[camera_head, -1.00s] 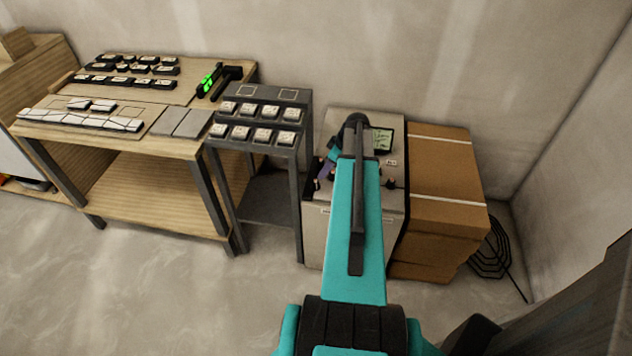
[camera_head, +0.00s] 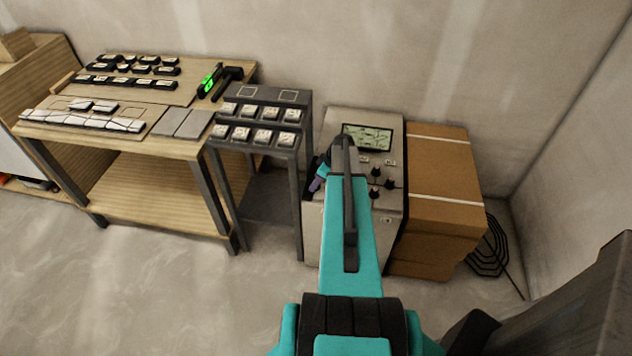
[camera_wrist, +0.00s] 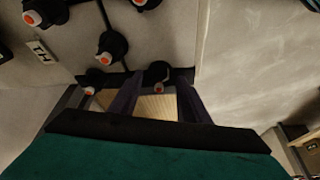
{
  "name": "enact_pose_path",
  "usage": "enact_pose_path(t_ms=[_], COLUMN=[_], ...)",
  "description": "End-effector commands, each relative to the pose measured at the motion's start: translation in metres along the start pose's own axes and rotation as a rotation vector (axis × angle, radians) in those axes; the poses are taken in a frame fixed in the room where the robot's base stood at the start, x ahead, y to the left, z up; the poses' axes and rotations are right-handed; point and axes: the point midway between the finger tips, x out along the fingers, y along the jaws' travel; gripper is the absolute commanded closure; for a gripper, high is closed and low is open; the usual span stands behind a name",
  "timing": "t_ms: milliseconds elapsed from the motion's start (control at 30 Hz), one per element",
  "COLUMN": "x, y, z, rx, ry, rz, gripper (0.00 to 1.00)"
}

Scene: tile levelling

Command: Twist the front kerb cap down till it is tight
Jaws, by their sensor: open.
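A grey cabinet (camera_head: 338,125) carries several black caps on its top panel; it fills the upper left of the wrist view (camera_wrist: 165,30). The caps there have orange-red and white marks. One cap (camera_wrist: 157,72) stands at the panel's edge, in line with the gap between my fingertips; I cannot tell whether they touch it. Another cap (camera_wrist: 92,80) is just left of my left finger. I cannot tell for sure which is the front kerb cap. My gripper (camera_wrist: 155,88) is open and empty, fingers dark purple. In the head view my gripper (camera_head: 315,185) is at the cabinet's left side, partly hidden by my arm.
A lit screen (camera_head: 367,137) is on the cabinet's top. Brown boxes (camera_head: 445,190) stand right against it. A dark rack (camera_head: 262,95) with small blocks stands close on its left, beside a wooden table (camera_head: 140,185). A black cable coil (camera_head: 490,250) lies on the floor.

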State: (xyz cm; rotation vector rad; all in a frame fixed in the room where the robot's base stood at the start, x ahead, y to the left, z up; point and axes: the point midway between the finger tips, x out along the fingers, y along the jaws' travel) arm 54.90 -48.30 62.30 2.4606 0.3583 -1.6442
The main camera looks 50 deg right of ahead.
Motion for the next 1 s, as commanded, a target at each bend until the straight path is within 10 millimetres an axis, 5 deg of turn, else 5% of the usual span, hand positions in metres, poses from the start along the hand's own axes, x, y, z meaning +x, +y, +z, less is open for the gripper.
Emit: enact_pose_path(t_ms=[300,567,600,1000], x=[0.002,0.001,0.001,0.003], y=[0.000,0.000,-0.016,-0.003], z=[0.000,0.000,-0.002,0.001], rx=[0.000,0.000,0.000,0.046], ry=[0.000,0.000,0.000,0.001], rz=[0.000,0.000,-0.002,0.012], gripper=[0.57,0.98,0.98,0.98])
